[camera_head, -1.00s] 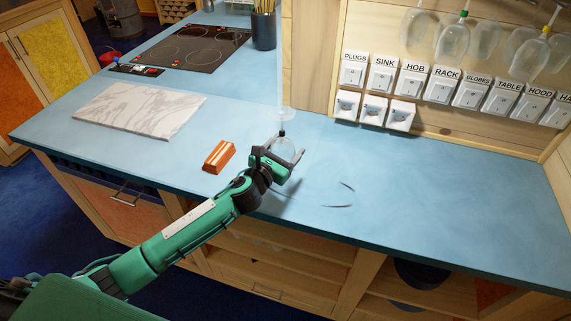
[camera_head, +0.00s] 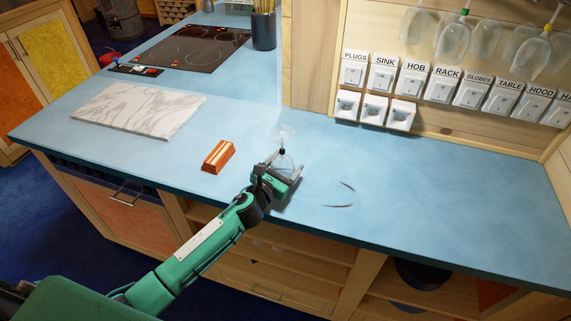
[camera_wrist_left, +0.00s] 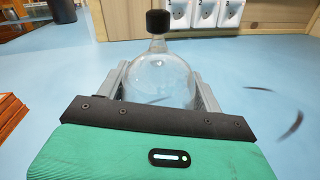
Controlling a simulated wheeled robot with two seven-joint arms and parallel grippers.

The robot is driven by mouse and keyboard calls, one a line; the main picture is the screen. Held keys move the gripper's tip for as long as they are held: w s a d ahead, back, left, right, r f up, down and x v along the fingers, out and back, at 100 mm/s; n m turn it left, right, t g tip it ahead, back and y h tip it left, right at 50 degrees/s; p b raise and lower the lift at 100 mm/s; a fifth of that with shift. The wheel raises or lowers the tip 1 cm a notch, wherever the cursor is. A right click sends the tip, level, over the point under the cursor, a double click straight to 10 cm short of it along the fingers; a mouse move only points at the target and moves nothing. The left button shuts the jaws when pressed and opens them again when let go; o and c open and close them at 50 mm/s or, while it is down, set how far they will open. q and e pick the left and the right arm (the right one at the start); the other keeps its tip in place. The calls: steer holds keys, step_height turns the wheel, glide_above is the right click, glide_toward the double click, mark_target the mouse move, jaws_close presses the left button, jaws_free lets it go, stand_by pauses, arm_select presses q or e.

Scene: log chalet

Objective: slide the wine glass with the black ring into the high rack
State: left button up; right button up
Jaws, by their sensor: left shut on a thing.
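The wine glass with the black ring (camera_head: 282,151) is upside down, foot up and bowl down, over the blue worktop. My left gripper (camera_head: 284,172) is shut on its clear bowl, a finger on each side. In the left wrist view the bowl (camera_wrist_left: 158,82) sits between the grey fingers, with the black ring (camera_wrist_left: 158,22) on the stem above; the foot is out of that view. I cannot tell whether the rim touches the worktop. Glasses hang upside down at the top right, one with a green ring (camera_head: 464,12); the rack holding them is cut off. My right gripper is not in view.
An orange striped block (camera_head: 219,156) lies left of the gripper. A marble board (camera_head: 138,110) and black hob (camera_head: 190,48) are farther left. Labelled switches (camera_head: 439,84) and sockets line the back wall. Thin curved marks show on the otherwise clear right worktop (camera_head: 430,190).

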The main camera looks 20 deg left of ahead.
arm_select(q)
steer(key=o, duration=0.8)
steer(key=b+v, duration=0.1)
steer(key=v, duration=0.5)
steer(key=b+v, duration=0.2)
steer(key=v, duration=0.5)
steer(key=shift+a+f, duration=0.1)
steer(key=shift+f, duration=0.1)
steer(key=shift+s+a+r, duration=0.1)
steer(key=shift+s+a, duration=0.15)
steer(key=shift+s, duration=0.15)
steer(key=shift+d, duration=0.1)
